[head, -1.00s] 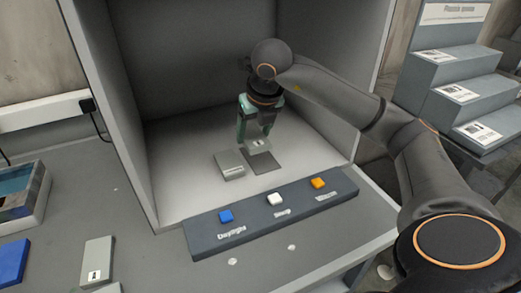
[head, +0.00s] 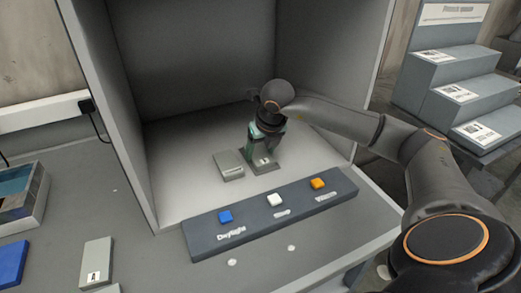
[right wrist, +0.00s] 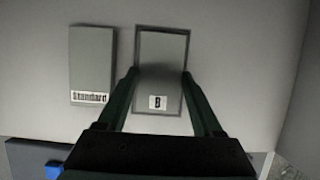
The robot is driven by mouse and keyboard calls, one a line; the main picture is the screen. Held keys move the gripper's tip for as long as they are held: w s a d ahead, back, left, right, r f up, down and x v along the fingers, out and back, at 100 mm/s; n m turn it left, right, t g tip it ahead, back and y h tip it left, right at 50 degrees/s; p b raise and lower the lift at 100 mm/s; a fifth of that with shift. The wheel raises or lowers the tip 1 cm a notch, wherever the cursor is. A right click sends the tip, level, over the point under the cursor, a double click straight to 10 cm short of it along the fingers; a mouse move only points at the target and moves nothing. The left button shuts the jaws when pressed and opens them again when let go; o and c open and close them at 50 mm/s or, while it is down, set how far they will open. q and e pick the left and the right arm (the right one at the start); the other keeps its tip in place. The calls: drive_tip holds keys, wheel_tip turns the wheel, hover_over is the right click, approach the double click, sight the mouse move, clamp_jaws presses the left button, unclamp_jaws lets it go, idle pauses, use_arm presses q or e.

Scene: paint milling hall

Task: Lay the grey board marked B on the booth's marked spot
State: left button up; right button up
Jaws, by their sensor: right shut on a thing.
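The grey board marked B (right wrist: 162,88) is between the fingertips of my right gripper (right wrist: 160,85) in the right wrist view, its label readable. In the head view the board (head: 264,161) is low at the booth floor, over the dark marked spot (head: 272,168), with only a thin dark edge of the spot showing around it. My right gripper (head: 266,150) points down and is shut on the board. I cannot tell whether the board touches the floor. The booth (head: 180,190) is open at the front. My left gripper is not in view.
A grey board marked Standard (right wrist: 92,65) lies just left of the spot. A panel (head: 245,228) with blue, white and orange buttons runs along the booth's front. A board marked A (head: 97,262) and a blue board (head: 10,263) lie on the table outside at left.

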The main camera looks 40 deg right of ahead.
drive_tip(key=o, duration=1.4)
drive_tip(key=shift+c, duration=0.2)
drive_tip(key=shift+r, duration=0.1)
drive_tip(key=v, duration=1.2)
drive_tip(key=shift+p, duration=0.35)
drive_tip(key=shift+w, duration=0.1)
